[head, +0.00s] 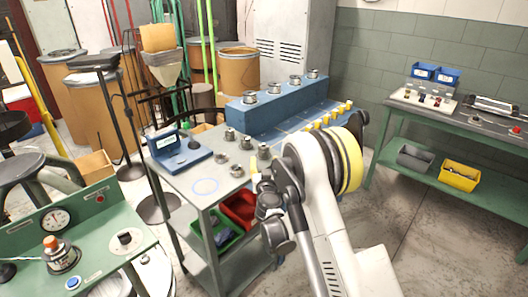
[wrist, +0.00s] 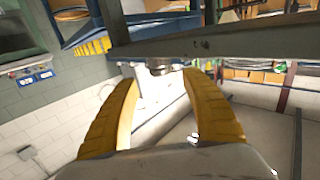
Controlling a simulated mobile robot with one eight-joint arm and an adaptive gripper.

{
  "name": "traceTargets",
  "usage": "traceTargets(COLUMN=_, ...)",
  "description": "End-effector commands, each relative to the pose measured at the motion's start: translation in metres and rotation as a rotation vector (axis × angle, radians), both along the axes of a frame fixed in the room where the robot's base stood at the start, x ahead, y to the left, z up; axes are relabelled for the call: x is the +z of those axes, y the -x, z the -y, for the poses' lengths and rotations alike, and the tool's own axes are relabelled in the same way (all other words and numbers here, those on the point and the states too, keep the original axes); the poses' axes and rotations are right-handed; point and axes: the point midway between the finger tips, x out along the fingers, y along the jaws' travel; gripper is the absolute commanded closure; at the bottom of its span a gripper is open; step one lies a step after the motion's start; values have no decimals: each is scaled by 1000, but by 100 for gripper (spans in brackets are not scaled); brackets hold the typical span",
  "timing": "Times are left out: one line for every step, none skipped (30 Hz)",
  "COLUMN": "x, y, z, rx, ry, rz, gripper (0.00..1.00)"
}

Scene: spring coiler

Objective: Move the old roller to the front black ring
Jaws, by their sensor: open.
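Several small metal rollers stand on the grey bench (head: 185,183): one group at its right side, including one roller (head: 230,135) and a front one (head: 237,171). I cannot tell which is the old roller. My gripper (head: 255,183) is at the bench's right front edge, beside the front roller, partly hidden by my arm. In the wrist view its yellow fingers (wrist: 164,95) are wide apart and empty, with a small metal piece (wrist: 160,68) beyond them.
A blue block (head: 270,112) with several rollers on top stands at the back of the bench. A blue gauge stand (head: 178,158) is at the left. Red (head: 240,210) and green (head: 212,228) bins sit below. A green table (head: 75,250) is at the lower left.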

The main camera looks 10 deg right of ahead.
Motion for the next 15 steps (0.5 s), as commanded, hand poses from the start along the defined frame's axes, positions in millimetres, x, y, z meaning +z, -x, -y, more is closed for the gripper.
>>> traceTargets(x=3, y=10, z=-2, rx=1, ry=0, rz=0, gripper=44)
traceTargets(x=3, y=15, z=-2, rx=1, ry=0, rz=0, gripper=44)
traceTargets(x=3, y=21, z=-3, rx=1, ry=0, rz=0, gripper=44)
traceTargets(x=3, y=25, z=-4, rx=0, ry=0, rz=0, gripper=44)
traceTargets(x=3, y=29, z=-4, rx=0, ry=0, rz=0, gripper=44)
traceTargets(x=3, y=33, z=-5, rx=0, ry=0, rz=0, gripper=44)
traceTargets(x=3, y=35, z=-5, rx=-1, ry=0, rz=0, gripper=44)
traceTargets(x=4, y=37, z=-5, rx=-2, ry=0, rz=-1, gripper=44)
traceTargets(x=7, y=39, z=-4, rx=-6, ry=0, rz=-4, gripper=44)
traceTargets(x=10, y=40, z=-2, rx=-11, ry=-1, rz=-7, gripper=44)
traceTargets(x=16, y=42, z=0, rx=-17, ry=0, rz=-13, gripper=44)
traceTargets(x=26, y=43, z=5, rx=-30, ry=-1, rz=-23, gripper=44)
traceTargets(x=34, y=46, z=9, rx=-43, ry=0, rz=-33, gripper=44)
traceTargets(x=44, y=48, z=14, rx=-56, ry=0, rz=-46, gripper=44)
traceTargets(x=58, y=54, z=22, rx=-77, ry=-1, rz=-69, gripper=44)
